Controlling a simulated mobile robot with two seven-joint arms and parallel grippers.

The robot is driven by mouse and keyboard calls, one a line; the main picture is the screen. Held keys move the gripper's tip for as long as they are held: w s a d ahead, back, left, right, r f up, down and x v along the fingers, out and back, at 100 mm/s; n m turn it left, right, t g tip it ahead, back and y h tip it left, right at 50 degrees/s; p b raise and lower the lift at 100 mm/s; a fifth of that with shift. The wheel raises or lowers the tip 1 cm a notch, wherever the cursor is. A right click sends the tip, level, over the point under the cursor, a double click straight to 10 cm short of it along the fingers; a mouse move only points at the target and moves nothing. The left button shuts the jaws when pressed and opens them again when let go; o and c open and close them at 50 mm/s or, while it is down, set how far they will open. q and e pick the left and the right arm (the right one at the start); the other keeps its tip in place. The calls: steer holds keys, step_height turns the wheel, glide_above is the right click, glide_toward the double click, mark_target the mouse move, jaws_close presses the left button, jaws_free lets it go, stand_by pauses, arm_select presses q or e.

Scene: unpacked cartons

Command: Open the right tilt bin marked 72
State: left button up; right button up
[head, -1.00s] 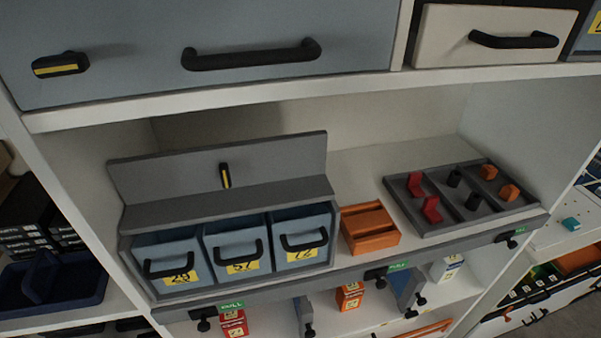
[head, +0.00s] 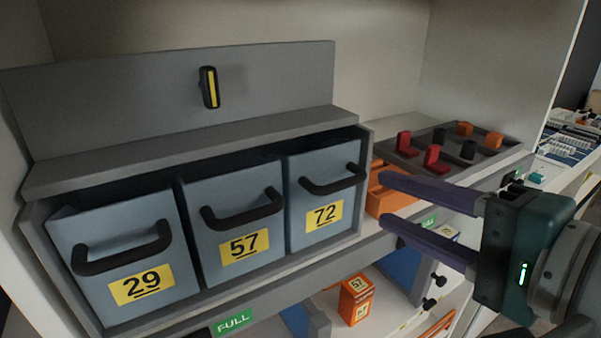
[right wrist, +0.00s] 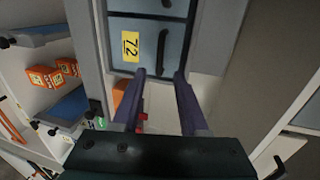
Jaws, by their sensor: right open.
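The right tilt bin marked 72 (head: 316,203) is blue-grey with a yellow label and a black bar handle (head: 334,181). It sits upright in its grey housing, beside the bins marked 57 (head: 236,217) and 29 (head: 124,254). My right gripper (head: 380,199) is open and empty, to the right of bin 72, its purple fingers pointing left. In the right wrist view, bin 72 (right wrist: 124,63) and its handle (right wrist: 162,52) lie ahead of the fingers (right wrist: 160,74), apart from them. My left gripper is out of view.
An orange tray (head: 392,201) sits just right of the bin housing, partly behind my right fingers. A grey tray (head: 440,136) with red, black and orange pieces lies farther right. An orange box (head: 356,300) stands on the shelf below.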

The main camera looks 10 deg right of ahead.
mark_target(348, 186)
steer(key=x, duration=0.7)
steer(key=shift+w, duration=0.15)
steer(key=shift+c, duration=0.2)
jaws_close()
steer(key=shift+f, duration=0.1)
stand_by(0.9)
